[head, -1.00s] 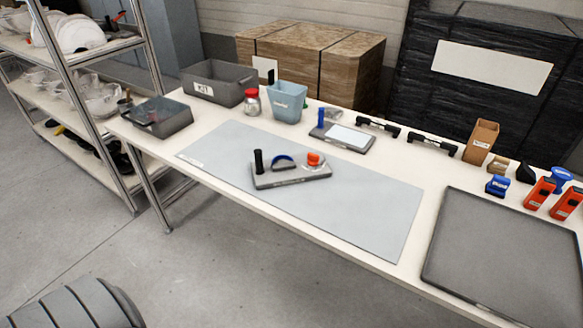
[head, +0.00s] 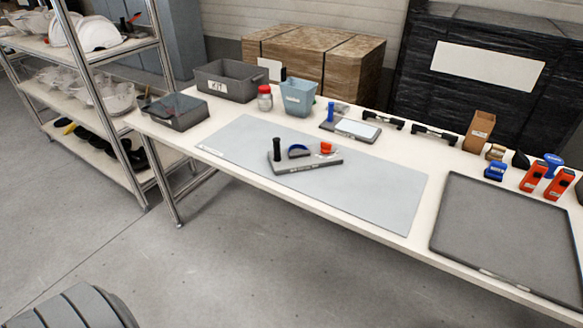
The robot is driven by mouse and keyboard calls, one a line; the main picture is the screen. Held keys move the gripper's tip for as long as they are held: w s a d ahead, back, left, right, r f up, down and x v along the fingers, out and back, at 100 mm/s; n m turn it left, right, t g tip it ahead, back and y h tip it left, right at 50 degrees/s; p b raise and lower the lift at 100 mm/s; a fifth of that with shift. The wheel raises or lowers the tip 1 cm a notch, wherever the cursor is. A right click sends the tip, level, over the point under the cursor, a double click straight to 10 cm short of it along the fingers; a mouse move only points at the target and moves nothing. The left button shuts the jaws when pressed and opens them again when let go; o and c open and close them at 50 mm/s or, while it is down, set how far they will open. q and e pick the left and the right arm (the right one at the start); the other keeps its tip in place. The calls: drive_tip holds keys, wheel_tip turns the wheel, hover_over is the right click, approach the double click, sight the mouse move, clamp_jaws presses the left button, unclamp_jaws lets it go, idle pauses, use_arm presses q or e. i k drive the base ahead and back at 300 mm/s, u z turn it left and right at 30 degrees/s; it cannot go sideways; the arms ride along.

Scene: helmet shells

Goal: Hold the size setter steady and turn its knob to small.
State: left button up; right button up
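The size setter (head: 306,163) lies on the light grey mat (head: 375,193) on the workbench. It is a flat dark grey base with an upright black post (head: 277,149) at its left end, a dark blue curved piece in the middle and an orange-red knob (head: 326,147) at its right end. The knob's setting is too small to read. Neither of my grippers shows in the head view, and nothing touches the size setter.
A large dark tray (head: 505,235) lies on the right of the bench. Bins (head: 225,82), a blue cup (head: 298,97), a red-lidded jar (head: 265,97) and tools line the back. A shelf rack (head: 108,110) with helmet shells stands left. The mat around the setter is clear.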

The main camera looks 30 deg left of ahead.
sight(326, 148)
drive_tip(key=z, duration=0.45)
drive_tip(key=k, duration=0.1)
drive_tip(key=u, duration=1.4)
